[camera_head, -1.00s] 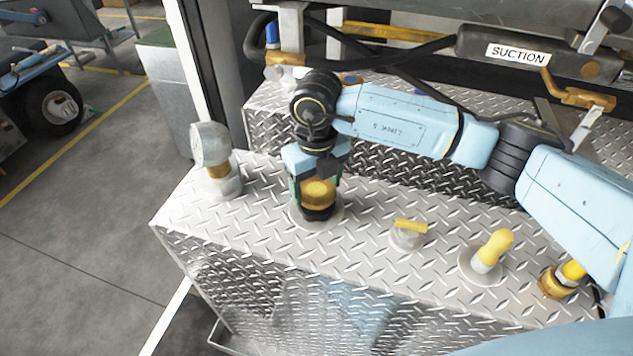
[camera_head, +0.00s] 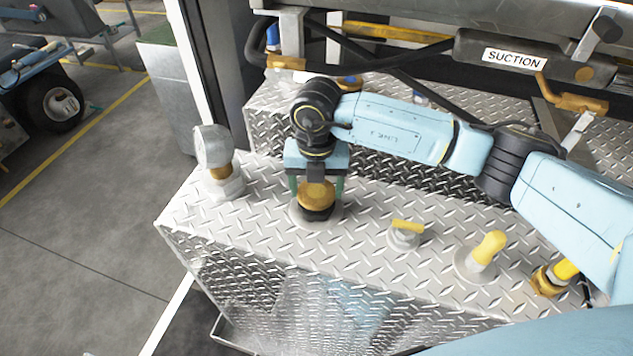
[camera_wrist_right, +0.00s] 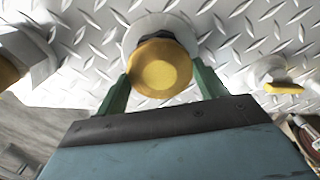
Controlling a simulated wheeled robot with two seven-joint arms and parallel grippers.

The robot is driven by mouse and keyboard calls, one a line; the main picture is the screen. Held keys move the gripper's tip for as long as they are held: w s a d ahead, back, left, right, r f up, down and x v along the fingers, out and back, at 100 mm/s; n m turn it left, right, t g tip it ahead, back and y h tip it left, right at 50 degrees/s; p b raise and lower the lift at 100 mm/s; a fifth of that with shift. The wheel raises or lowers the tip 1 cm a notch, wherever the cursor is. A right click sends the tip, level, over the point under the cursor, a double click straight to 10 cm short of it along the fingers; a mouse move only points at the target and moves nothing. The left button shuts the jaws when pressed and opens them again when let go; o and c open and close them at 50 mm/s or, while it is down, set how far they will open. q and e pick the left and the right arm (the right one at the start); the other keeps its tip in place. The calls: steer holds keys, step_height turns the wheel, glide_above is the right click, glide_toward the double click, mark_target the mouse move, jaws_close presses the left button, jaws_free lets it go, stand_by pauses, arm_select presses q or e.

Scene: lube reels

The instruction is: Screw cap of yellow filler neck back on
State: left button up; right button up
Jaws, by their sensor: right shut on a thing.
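The yellow-gold cap (camera_head: 316,195) sits on the dark filler neck (camera_head: 318,214), which rises from a round flange (camera_head: 297,213) on the tread-plate deck. My right gripper (camera_head: 317,188) reaches down from above, its green fingers on either side of the cap and shut on it. The right wrist view shows the round face of the cap (camera_wrist_right: 160,66) between the two green fingers (camera_wrist_right: 160,88). The cap looks level on the neck. How far its thread is engaged cannot be seen. My left gripper is not in view.
A grey-topped fitting (camera_head: 215,160) stands left of the neck on the deck (camera_head: 370,235). To the right are a small cap with a yellow handle (camera_head: 406,230), a yellow-topped stub (camera_head: 487,250) and a brass fitting (camera_head: 548,280). Hoses and a SUCTION-labelled bar (camera_head: 514,58) hang behind.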

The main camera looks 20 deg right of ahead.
mark_target(317, 191)
steer(key=o, duration=1)
steer(key=shift+c, duration=0.2)
steer(key=shift+o, duration=0.8)
steer(key=shift+o, duration=0.4)
steer(key=shift+r, duration=0.15)
steer(key=shift+r+p, duration=2.2)
steer(key=shift+r, duration=0.75)
steer(key=shift+f, duration=0.1)
